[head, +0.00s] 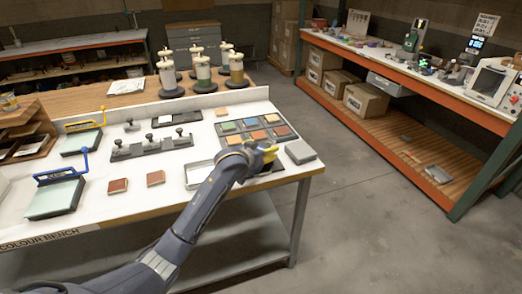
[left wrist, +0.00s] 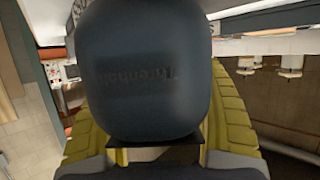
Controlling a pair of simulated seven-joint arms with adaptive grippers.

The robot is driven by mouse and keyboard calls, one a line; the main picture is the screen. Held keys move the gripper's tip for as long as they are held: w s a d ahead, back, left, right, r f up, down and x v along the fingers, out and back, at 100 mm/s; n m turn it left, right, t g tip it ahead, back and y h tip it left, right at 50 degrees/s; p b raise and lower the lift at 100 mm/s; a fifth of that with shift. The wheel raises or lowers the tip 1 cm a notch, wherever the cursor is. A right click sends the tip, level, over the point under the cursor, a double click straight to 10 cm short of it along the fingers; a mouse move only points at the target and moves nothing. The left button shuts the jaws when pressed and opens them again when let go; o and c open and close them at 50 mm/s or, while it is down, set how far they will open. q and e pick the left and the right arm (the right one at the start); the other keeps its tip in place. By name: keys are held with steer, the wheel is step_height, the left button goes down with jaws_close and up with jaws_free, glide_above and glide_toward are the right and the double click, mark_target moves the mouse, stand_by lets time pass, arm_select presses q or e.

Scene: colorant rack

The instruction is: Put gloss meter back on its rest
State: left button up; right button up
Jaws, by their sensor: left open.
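My left gripper (head: 268,153), with yellow fingers, is over the right front part of the white bench. Its fingers also show, spread apart, in the left wrist view (left wrist: 160,150); a large dark rounded body covers the space between them. A dark flat piece (head: 272,168) lies below the gripper, partly hidden by it. A grey block (head: 300,152) lies just right of the gripper, apart from it. I cannot tell for sure which of these is the gloss meter or its rest. My right gripper is not in view.
A tray of coloured tiles (head: 257,132) lies behind the gripper. A shallow white tray (head: 199,174) is left of it. Two reddish tiles, a dark clamp strip (head: 152,148) and blue- and yellow-handled pads are farther left. The bench edge is close to the gripper.

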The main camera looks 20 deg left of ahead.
arm_select(q)
steer(key=v, duration=1.2)
steer(key=shift+r, duration=0.1)
